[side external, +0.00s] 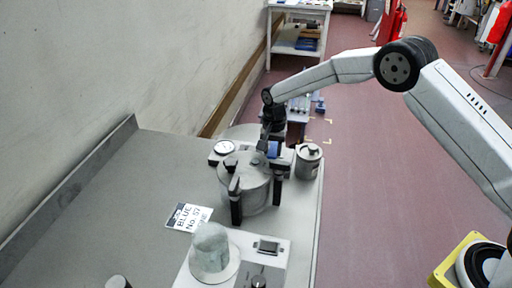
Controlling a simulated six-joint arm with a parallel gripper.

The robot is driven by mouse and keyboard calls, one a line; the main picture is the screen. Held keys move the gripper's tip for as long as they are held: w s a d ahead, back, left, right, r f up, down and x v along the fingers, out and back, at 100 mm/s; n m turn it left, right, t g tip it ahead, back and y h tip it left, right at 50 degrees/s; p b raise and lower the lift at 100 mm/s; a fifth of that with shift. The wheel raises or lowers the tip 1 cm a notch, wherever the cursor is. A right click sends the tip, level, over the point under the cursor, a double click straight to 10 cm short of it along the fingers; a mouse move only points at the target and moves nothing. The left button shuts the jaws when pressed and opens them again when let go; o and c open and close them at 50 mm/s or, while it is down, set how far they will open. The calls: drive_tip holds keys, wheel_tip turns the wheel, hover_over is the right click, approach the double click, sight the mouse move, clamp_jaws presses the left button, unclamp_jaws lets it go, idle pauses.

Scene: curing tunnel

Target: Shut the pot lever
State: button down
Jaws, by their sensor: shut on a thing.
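The grey metal pot (258,191) stands upright near the right edge of the table, with a flat lid and dark upright brackets on its sides. My gripper (267,146) points down at the back of the pot's lid, reaching in from the upper right. It is shut on what looks like the pot lever, at the lid's far side. The fingers and the dark wrist hide most of the lever, so its angle cannot be told. A small blue part shows just right of the fingers.
A lidded grey canister (308,161) stands close right of the pot, and a round white dial (224,147) sits behind left. A label card (188,217) and a device with a translucent dome (210,250) lie in front. The table's left is clear.

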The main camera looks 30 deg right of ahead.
sight(273, 152)
idle(0.4)
drive_tip(key=shift+c, duration=1.6)
unclamp_jaws()
drive_tip(key=shift+r, duration=0.1)
drive_tip(key=shift+r, duration=3.85)
